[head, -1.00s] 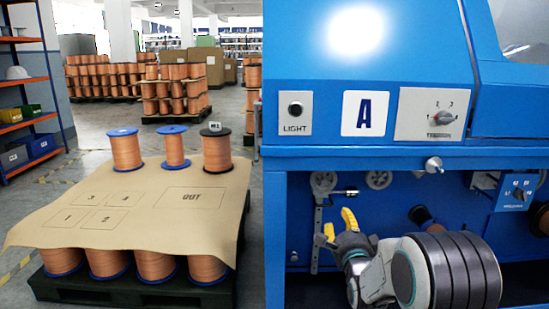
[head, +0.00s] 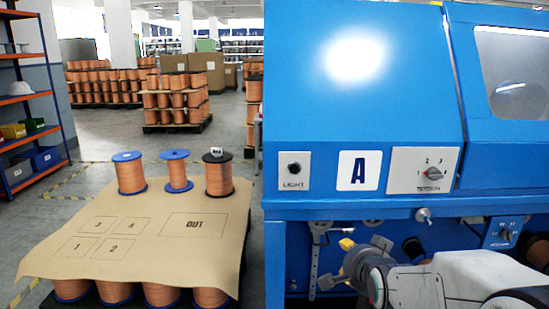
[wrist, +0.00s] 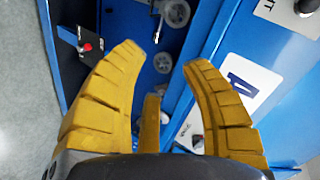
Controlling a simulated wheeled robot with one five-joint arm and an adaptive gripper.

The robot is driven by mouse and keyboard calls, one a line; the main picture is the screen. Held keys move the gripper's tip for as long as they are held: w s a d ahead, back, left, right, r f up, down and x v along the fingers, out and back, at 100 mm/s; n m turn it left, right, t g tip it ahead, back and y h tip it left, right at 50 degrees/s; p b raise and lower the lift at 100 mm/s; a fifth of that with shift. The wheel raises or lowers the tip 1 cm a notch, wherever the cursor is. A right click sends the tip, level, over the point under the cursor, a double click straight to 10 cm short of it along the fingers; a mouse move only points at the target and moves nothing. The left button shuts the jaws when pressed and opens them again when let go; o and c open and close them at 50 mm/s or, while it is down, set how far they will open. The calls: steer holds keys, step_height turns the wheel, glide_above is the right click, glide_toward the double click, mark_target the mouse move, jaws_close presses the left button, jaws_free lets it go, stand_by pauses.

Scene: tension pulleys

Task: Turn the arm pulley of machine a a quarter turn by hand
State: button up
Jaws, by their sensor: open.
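Machine a (head: 360,115) is the blue cabinet bearing an A sign (head: 359,170). The grey arm pulley (head: 321,226) sits under its ledge, atop a hanging perforated arm (head: 315,262). In the wrist view it seems to be the upper grey wheel (wrist: 176,12), beyond my fingertips and partly cut off by the top edge. A second grey wheel (wrist: 163,63) shows between my yellow fingers. My gripper (wrist: 163,60) is open and empty, with its fingers spread, apart from both wheels as far as I can tell. In the head view my gripper (head: 335,263) is low, just right of the hanging arm.
The blue ledge (head: 400,208) with a small knob (head: 423,214) overhangs the pulleys. A tension switch panel (head: 423,170) is above. A red-tipped part (wrist: 87,46) shows in the wrist view. A pallet with a brown sheet (head: 130,245) and copper spools stands left.

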steer(key=s+r+n+g+p, duration=0.4)
steer(key=s+r+p, duration=0.6)
steer(key=s, duration=0.5)
steer(key=s+r+n+g+p, duration=0.4)
steer(key=s+r+n+p, duration=0.4)
steer(key=s, duration=0.7)
step_height(320, 180, up, 2)
steer(key=p, duration=0.4)
steer(key=shift+g+p, duration=0.3)
steer(key=shift+w+r, duration=0.1)
